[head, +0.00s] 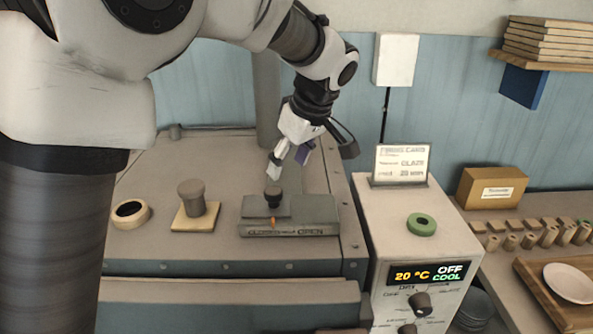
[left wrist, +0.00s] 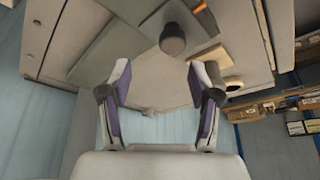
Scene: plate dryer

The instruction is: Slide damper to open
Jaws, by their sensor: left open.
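The damper is a grey slide plate with a black knob (head: 273,196) on a grey base (head: 318,216) on top of the dryer. The base's front edge reads CLOSED at left and OPEN at right, and the sliding plate (head: 254,208) sits over the left part. A small orange pointer shows on its front. My left gripper (head: 288,162) is open and empty, just above and behind the knob, apart from it. In the left wrist view, the knob (left wrist: 173,42) shows beyond the spread fingers (left wrist: 161,80), nearer the right one. My right gripper is out of view.
A grey knob on a tan plate (head: 195,205) and a round ring (head: 130,213) sit left of the damper. At right stands a control box (head: 400,240) with a green ring (head: 421,224) and a sign (head: 402,161). A vertical duct (head: 266,95) rises behind.

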